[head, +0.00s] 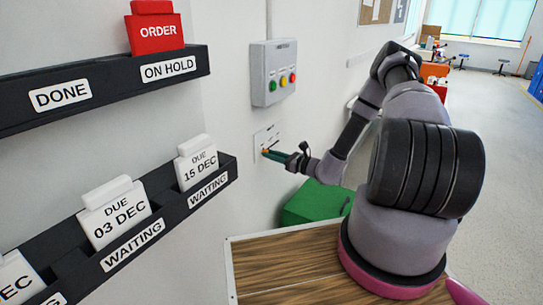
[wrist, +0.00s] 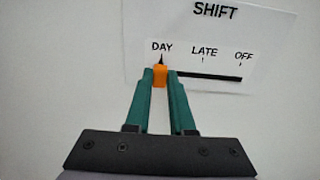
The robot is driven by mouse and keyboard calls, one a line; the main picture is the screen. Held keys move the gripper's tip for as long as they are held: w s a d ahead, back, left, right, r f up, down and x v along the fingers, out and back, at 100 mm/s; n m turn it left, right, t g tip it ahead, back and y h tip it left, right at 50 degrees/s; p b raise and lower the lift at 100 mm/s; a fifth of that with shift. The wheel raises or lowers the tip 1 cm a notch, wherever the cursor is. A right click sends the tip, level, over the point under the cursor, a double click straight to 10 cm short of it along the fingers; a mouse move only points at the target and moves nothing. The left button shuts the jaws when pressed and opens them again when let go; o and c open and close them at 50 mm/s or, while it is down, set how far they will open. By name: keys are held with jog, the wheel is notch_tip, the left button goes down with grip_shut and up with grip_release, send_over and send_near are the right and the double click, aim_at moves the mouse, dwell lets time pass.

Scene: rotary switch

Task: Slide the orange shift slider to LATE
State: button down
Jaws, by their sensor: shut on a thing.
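In the wrist view, the orange shift slider (wrist: 160,76) sits at the left end of a black horizontal slot (wrist: 212,77), with its dark pointer under DAY. The white SHIFT panel (wrist: 225,35) has the labels DAY, LATE and OFF from left to right. My gripper (wrist: 160,80) has its green fingers closed on the slider, one on each side. In the head view, my gripper (head: 266,153) reaches left to the small white panel (head: 267,138) on the wall, and the slider is only a small orange spot at the fingertips.
A grey control box (head: 273,72) with coloured buttons is on the wall above the panel. A green box (head: 312,206) stands below. Dark racks with cards (head: 125,240) are at the left. A wooden surface (head: 285,262) is in front.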

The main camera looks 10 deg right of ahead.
jog(key=shift+d, duration=0.1)
jog(key=w+d, duration=0.3)
jog(key=w, duration=0.1)
jog(key=shift+d, duration=0.4)
jog(key=c, duration=0.8)
grip_release()
jog(key=shift+s, duration=0.1)
jog(key=shift+o, duration=0.2)
jog(key=v, duration=1)
jog(key=shift+s+d, duration=0.25)
